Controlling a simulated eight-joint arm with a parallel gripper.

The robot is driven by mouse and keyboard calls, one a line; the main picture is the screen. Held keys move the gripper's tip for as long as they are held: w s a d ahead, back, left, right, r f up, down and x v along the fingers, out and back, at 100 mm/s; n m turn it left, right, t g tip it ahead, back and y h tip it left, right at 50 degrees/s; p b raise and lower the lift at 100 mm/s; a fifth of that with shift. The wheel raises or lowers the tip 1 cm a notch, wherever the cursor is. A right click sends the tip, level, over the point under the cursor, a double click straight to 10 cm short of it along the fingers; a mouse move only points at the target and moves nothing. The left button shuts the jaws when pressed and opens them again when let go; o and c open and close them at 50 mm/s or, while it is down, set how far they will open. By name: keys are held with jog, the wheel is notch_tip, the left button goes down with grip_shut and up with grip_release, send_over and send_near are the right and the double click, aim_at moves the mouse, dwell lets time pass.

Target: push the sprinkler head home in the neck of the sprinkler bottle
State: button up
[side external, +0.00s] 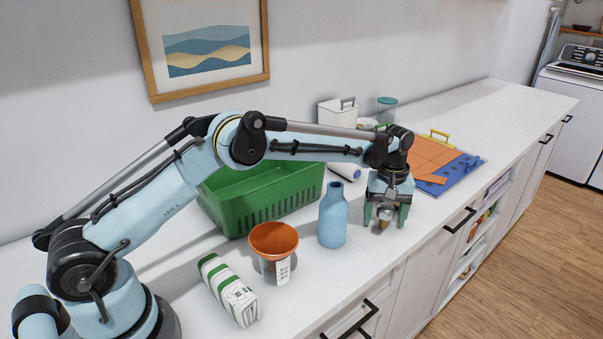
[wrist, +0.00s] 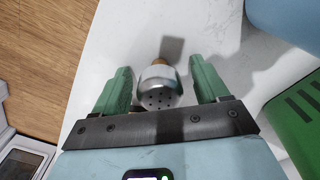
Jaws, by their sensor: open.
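The sprinkler head (side external: 385,213) is a silver cap with a perforated top and a brown cork stub, which points down at the counter. It is between the green fingers of my gripper (side external: 385,218), right of the bottle. In the wrist view the head (wrist: 157,88) shows between the open fingers of my gripper (wrist: 160,68), with a visible gap on each side. I cannot tell whether its cork touches the counter. The blue sprinkler bottle (side external: 333,218) stands upright with its narrow neck uncovered; part of a blue body, likely the bottle (wrist: 285,20), shows at upper right.
A green basket (side external: 262,200) stands behind the bottle. An orange-topped cup (side external: 274,245) and a green-striped white pack (side external: 228,290) are to its left. Orange and blue boards (side external: 445,180) lie behind my gripper. The counter's front edge is close to my gripper.

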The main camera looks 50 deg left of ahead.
aim_at(386, 206)
jog(key=shift+f, duration=0.1)
jog(key=shift+c, duration=0.3)
jog(key=c, duration=1.1)
jog(key=shift+r, duration=0.7)
notch_tip(386, 206, up, 3)
jog(key=shift+r, duration=0.1)
jog(key=s+d+r, duration=0.6)
jog(key=s+d, duration=0.1)
jog(key=d, duration=0.2)
jog(key=shift+n, duration=0.4)
jog(key=s+a+r, duration=0.1)
jog(key=a+r, duration=0.2)
jog(key=a, duration=0.1)
jog(key=s+a+r, duration=0.2)
jog(key=a+r, duration=0.2)
jog(key=a, duration=0.1)
jog(key=s+a+r, duration=0.2)
jog(key=a+r, duration=0.1)
jog(key=a, duration=0.1)
jog(key=shift+s+a+r, duration=0.2)
jog(key=shift+s+a, duration=0.05)
jog(key=shift+a, duration=0.1)
